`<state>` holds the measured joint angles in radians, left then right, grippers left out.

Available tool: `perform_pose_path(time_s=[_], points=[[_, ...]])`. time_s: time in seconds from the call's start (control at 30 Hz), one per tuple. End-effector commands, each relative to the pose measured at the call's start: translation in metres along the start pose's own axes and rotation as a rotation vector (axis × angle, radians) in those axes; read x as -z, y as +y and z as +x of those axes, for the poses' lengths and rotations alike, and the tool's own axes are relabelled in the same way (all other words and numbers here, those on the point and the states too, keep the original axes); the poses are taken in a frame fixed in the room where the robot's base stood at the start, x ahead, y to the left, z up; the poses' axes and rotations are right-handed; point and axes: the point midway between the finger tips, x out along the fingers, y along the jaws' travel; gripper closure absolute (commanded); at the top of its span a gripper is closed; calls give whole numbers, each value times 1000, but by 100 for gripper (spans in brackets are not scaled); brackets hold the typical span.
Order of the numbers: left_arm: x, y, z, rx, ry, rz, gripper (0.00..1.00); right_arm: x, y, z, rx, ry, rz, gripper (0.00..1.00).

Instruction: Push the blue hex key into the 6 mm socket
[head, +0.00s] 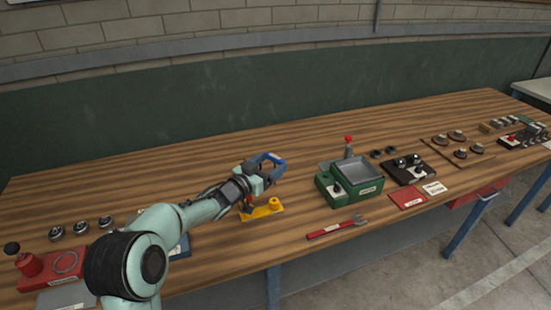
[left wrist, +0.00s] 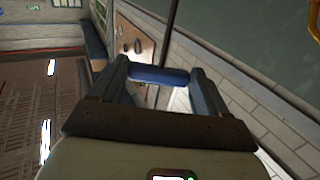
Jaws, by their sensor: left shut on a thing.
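My left gripper (head: 272,164) is above the middle of the wooden bench, its fingers pointing right and away. In the left wrist view the left gripper (left wrist: 158,88) is shut on a blue bar, which I take for the blue hex key (left wrist: 159,75); it lies across between the fingertips. A yellow block (head: 262,211) with a round raised end lies on the bench below the gripper, apart from it. A small red part stands at its left end. I cannot make out a 6 mm socket or its mark. My right gripper is out of view.
A red wrench (head: 336,228) lies near the front edge. A green box with a grey tray (head: 362,172) stands right of the gripper. Dark round parts on boards sit farther right. A red base (head: 52,268) is at the far left. Bare wood lies behind the gripper.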

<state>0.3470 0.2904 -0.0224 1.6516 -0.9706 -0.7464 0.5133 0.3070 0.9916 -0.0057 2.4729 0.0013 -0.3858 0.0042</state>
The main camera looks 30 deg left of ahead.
Motion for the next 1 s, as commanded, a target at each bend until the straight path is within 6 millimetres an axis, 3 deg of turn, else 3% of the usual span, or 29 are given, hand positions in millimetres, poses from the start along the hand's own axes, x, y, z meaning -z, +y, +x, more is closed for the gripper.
perform_pose_path(time_s=[0.47, 1.0], points=[[-5, 0, -1, -1, -1, 2, 55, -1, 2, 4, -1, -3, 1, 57], [-52, 0, -1, 0, -1, 1, 55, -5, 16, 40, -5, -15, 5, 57]])
